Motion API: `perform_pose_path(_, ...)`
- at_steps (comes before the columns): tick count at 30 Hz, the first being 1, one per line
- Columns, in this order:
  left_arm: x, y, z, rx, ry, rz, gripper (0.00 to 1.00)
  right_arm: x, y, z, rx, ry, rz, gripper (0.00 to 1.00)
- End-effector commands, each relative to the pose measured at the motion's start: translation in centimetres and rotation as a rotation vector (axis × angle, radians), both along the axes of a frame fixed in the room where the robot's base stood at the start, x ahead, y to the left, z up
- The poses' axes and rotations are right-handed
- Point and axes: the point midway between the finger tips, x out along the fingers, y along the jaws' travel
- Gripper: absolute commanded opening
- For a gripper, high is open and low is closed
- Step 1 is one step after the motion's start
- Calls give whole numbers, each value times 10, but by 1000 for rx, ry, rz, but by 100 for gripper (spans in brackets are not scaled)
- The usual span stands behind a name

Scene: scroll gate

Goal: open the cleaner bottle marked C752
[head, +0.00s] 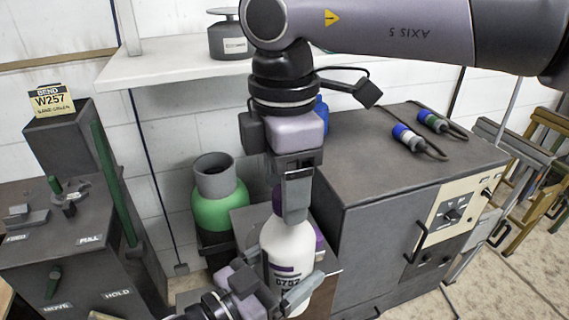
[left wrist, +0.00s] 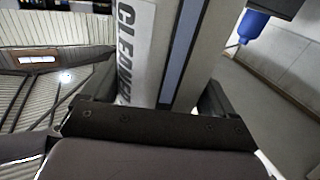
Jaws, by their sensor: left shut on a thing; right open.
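The white cleaner bottle (head: 287,246) marked C752 stands upright in the lower middle of the head view. Its purple cap (head: 277,200) is partly hidden by my right gripper (head: 296,205), which points straight down at the cap. The right gripper is open, with its fingers seen nearly edge-on; I cannot tell whether they touch the cap. My left gripper (head: 282,292) is shut on the lower body of the bottle, from the left. In the left wrist view, the white label with "CLEANER" lettering (left wrist: 130,55) shows close up.
A large grey cabinet (head: 380,170) with a control panel stands directly right of the bottle. A green cylinder (head: 220,212) with a grey top stands behind left. A grey machine (head: 75,245) with levers is at left. A white shelf (head: 165,65) is above.

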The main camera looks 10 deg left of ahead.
Motion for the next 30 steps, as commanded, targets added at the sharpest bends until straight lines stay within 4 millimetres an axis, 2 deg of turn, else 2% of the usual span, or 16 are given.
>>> perform_pose_path(7,0,0,2,-3,-3,0,2,0,0,-1,0,0,0,65)
perform_pose_path(12,0,0,2,-2,-5,-1,2,0,0,-1,1,0,0,10)
perform_pose_path(13,0,0,2,-2,-5,-1,2,0,0,0,2,-1,0,7)
perform_pose_path(21,-1,-1,2,0,-8,-4,2,1,1,0,5,-3,56,7)
perform_pose_path(23,-1,-1,2,0,-8,-4,2,0,1,0,6,-2,124,7)
perform_pose_path(30,-2,-2,2,1,-10,-6,2,0,0,0,9,-3,521,7)
